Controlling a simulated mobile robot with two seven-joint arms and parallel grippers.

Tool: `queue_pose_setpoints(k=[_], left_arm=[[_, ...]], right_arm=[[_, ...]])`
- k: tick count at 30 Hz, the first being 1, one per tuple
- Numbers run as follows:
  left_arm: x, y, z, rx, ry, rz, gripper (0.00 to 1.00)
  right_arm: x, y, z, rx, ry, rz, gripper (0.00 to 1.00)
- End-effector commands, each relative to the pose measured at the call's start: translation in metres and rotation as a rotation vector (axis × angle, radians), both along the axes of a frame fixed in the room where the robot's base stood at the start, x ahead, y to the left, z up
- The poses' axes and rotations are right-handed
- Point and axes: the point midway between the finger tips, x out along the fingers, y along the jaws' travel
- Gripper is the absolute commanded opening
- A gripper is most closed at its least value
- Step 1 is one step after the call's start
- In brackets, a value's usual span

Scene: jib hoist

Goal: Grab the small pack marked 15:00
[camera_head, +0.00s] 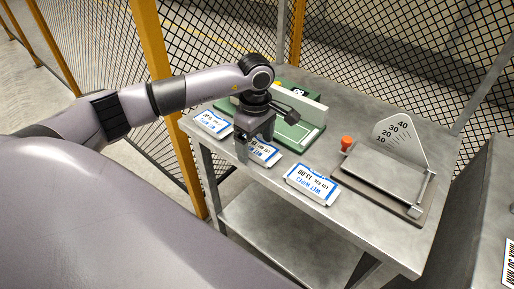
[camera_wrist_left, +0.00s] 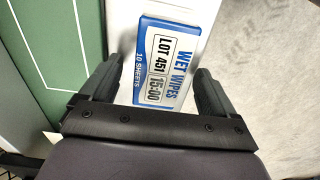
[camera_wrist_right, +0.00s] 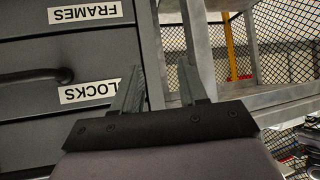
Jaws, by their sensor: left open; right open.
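The wet wipes pack marked 15:00 (camera_wrist_left: 163,62) is white and blue and lies flat near the table's front edge, label up. In the head view this pack (camera_head: 264,154) is the middle of three and is partly hidden by my left gripper (camera_head: 256,150). In the left wrist view my left gripper (camera_wrist_left: 157,72) is open, with one finger on each side of the pack; I cannot tell whether they touch it. My right gripper (camera_wrist_right: 159,66) is open and empty in the right wrist view, near grey drawers, and is out of the head view.
Other packs lie to the left (camera_head: 213,122) and right (camera_head: 312,184), the right one marked 13:00. Drawers (camera_wrist_right: 75,50) stand before my right gripper.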

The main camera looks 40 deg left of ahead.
Motion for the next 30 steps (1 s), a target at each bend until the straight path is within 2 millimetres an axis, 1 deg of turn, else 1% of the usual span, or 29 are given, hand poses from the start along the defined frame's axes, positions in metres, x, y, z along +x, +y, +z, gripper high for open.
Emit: queue_pose_setpoints(k=[3, 4, 5, 6, 8, 9, 18, 23, 26, 29, 30], left_arm=[[0.0, 0.0, 0.0, -0.001, 0.0, 0.0, 0.89], [0.0, 0.0, 0.0, -0.001, 0.0, 0.0, 0.83], [0.0, 0.0, 0.0, -0.001, 0.0, 0.0, 0.73], [0.0, 0.0, 0.0, -0.001, 0.0, 0.0, 0.6], [0.0, 0.0, 0.0, -0.001, 0.0, 0.0, 0.41], [0.0, 0.0, 0.0, -0.001, 0.0, 0.0, 0.28], [0.0, 0.0, 0.001, -0.001, -0.001, 0.0, 0.28], [0.001, -0.001, 0.01, -0.002, -0.003, 0.0, 0.28], [0.001, 0.0, 0.024, -0.002, -0.005, 0.0, 0.28], [0.002, -0.001, 0.044, -0.004, -0.008, 0.0, 0.28], [0.001, 0.0, 0.054, -0.002, -0.007, 0.0, 0.28]], right_arm=[[0.0, 0.0, 0.0, 0.0, -0.001, -0.001, 0.43], [0.0, -0.001, 0.0, 0.0, -0.001, -0.001, 0.43], [0.0, -0.001, 0.0, 0.0, -0.001, -0.001, 0.43], [0.0, -0.001, 0.0, -0.001, -0.001, -0.002, 0.43], [0.0, -0.001, 0.0, -0.001, -0.002, -0.002, 0.43], [0.0, -0.001, 0.001, -0.001, -0.002, -0.002, 0.43], [0.001, -0.001, 0.002, 0.001, -0.005, -0.004, 0.43], [0.001, -0.001, 0.002, 0.002, -0.006, -0.004, 0.43], [0.001, -0.001, 0.002, 0.002, -0.006, -0.004, 0.43], [0.001, -0.001, 0.001, 0.003, -0.006, -0.005, 0.43], [0.001, -0.001, 0.001, 0.003, -0.006, -0.005, 0.43]])
